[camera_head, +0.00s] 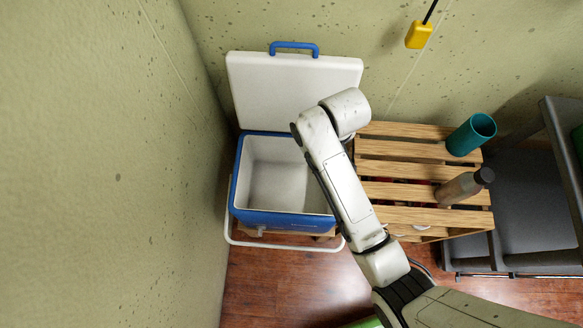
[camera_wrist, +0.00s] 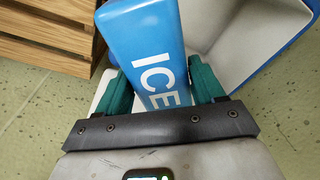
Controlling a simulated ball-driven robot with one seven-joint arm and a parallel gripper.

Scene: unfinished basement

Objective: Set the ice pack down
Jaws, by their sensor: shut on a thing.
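A blue ice pack (camera_wrist: 146,40) with white letters "ICE" shows in the wrist view. My gripper (camera_wrist: 160,80) is shut on it, with a teal finger pad on each side. In the head view my arm hides the gripper and the ice pack. The blue and white cooler (camera_head: 285,218) stands open against the left wall, its white lid (camera_head: 290,90) tipped back. The part of its inside that shows is empty. In the wrist view the cooler (camera_wrist: 240,45) lies beyond the ice pack, to the right.
A wooden pallet (camera_head: 410,165) stands right of the cooler, with a teal cup (camera_head: 470,134) and a bottle (camera_head: 464,186) on it. A dark shelf unit (camera_head: 520,200) is at the far right. A yellow thing (camera_head: 418,35) hangs from a black cord near the back wall.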

